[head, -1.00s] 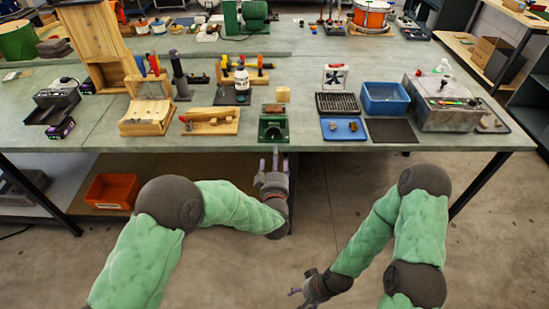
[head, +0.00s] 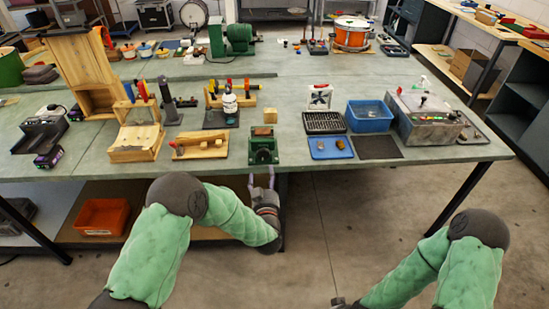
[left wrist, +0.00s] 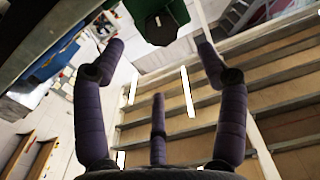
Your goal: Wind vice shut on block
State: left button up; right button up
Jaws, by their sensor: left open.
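The green vice (head: 263,151) stands at the front edge of the bench. A small pale wooden block (head: 270,117) sits on the bench just behind it, apart from the vice. My left gripper (head: 261,177) is in front of the bench edge, just below the vice, with its purple fingers pointing up. In the left wrist view the fingers are spread and empty, and a green part of the vice with a dark round end (left wrist: 160,27) shows above and between the tips. My right gripper (head: 340,301) is cut off by the bottom edge of the head view.
A wooden plane-like piece (head: 200,146) lies left of the vice. A blue tray (head: 331,147), a dark grid rack (head: 324,122) and a blue bin (head: 369,116) are to the right. An orange bin (head: 103,217) is under the bench. The floor in front is open.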

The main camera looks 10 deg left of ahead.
aim_at(264, 157)
pick_arm(q)
jog(key=b+x, duration=0.2)
jog(key=x, duration=0.7)
jog(key=shift+w+a+f, duration=0.1)
jog(key=shift+w, duration=0.3)
jog(key=c, duration=0.9)
jog(key=shift+c, duration=1.2)
jog(key=shift+s, duration=0.1)
jog(key=shift+f, duration=0.1)
